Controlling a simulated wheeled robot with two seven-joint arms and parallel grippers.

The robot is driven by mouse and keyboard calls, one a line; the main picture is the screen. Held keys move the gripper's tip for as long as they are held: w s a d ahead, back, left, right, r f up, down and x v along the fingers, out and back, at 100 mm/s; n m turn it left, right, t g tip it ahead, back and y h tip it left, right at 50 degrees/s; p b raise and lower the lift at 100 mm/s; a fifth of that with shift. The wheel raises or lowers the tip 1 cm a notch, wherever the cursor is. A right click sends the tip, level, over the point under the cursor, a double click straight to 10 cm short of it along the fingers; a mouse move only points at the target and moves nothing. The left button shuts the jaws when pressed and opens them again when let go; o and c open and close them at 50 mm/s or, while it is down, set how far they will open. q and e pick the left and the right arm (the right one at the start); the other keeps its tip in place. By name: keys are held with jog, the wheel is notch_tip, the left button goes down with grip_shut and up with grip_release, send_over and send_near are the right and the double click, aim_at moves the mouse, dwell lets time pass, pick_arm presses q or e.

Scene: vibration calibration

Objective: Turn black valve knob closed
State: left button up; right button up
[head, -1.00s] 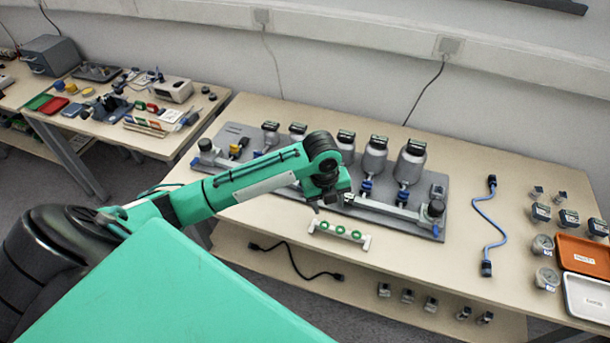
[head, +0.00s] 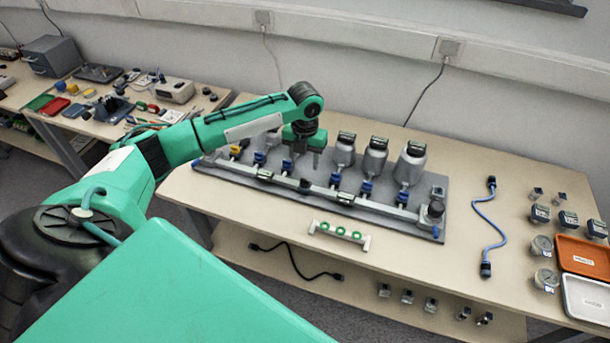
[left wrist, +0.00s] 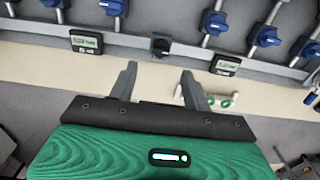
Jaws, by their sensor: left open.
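The black valve knob (head: 305,185) sits on the front rail of the grey manifold board (head: 222,171), between two small display gauges. In the left wrist view the black knob (left wrist: 160,46) shows just beyond the fingertips, about centred between them. My left gripper (head: 303,168) points down over the board, behind the knob in the head view, and hides part of the bottles there. In the left wrist view its two fingers (left wrist: 160,82) are spread with nothing between them. I see no contact with the knob. My right gripper is not in view.
Blue valve knobs (head: 366,187) and grey bottles (head: 375,158) stand along the board. A white rack with green rings (head: 340,233) lies in front of it. A blue cable (head: 487,225) and an orange tray (head: 583,257) are to the right. The table front is mostly clear.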

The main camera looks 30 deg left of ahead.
aim_at(305, 180)
pick_arm(q)
notch_tip(305, 180, down, 6)
jog(key=shift+f, duration=0.1)
jog(key=shift+f+p, duration=0.3)
jog(key=shift+f, duration=0.4)
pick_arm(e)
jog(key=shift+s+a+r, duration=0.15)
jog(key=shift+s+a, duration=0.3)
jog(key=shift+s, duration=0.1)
